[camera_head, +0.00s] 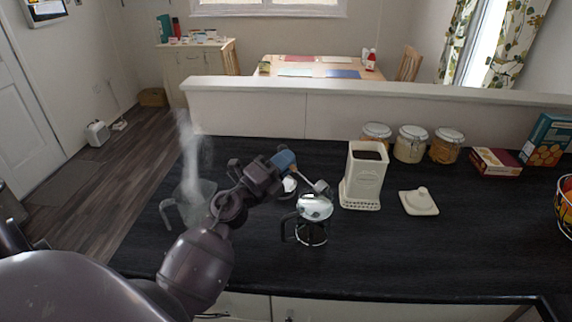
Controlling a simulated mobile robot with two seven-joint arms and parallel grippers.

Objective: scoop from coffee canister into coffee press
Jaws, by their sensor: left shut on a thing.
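The cream coffee canister (362,180) stands open on the dark counter, with dark coffee visible at its top. Its square cream lid (419,202) lies to its right. The coffee press (312,232) stands in front and to the left of the canister; it has a dark handle on its left and a bright, shiny top. My left gripper (276,166) is shut on a scoop by its blue handle (285,160). The scoop's metal bowl (320,187) hangs just above the press, left of the canister. I cannot tell what the bowl holds. My right gripper is not in view.
A clear jug (170,212) steams at the left, partly behind my arm. A small white-topped thing (289,185) is behind the press. Glass jars (410,145) and boxes (496,162) line the back. The right front counter is clear.

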